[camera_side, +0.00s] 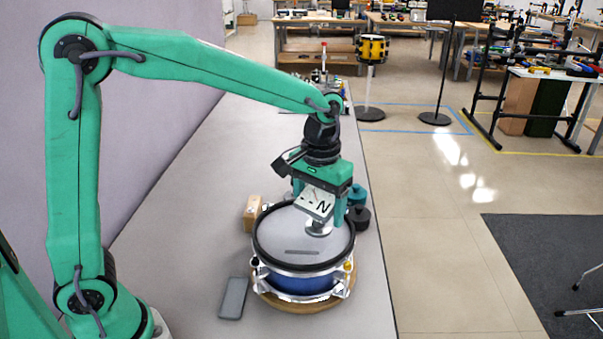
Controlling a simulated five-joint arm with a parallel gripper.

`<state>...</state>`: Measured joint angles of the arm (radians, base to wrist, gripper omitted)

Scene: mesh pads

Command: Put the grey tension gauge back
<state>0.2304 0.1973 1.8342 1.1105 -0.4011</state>
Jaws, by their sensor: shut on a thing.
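My gripper (320,200) is shut on the grey tension gauge (315,203), a pale block with a dark letter N on its face and a round foot (318,230) below. The gauge looks slightly tilted and is over the far part of the drum's grey mesh head (283,232). I cannot tell whether its foot touches the head. The blue drum (303,281) has a dark hoop and chrome lugs, and sits on a round wooden base (300,306). A dark short mark shows on the head. The gripper's fingers hide part of the gauge.
A flat grey slab (233,298) lies left of the drum. A wooden block (252,212) stands at its far left. Teal (357,195) and black (358,217) round pieces stand at its far right, near the table edge. The grey table (190,225) is clear toward the wall.

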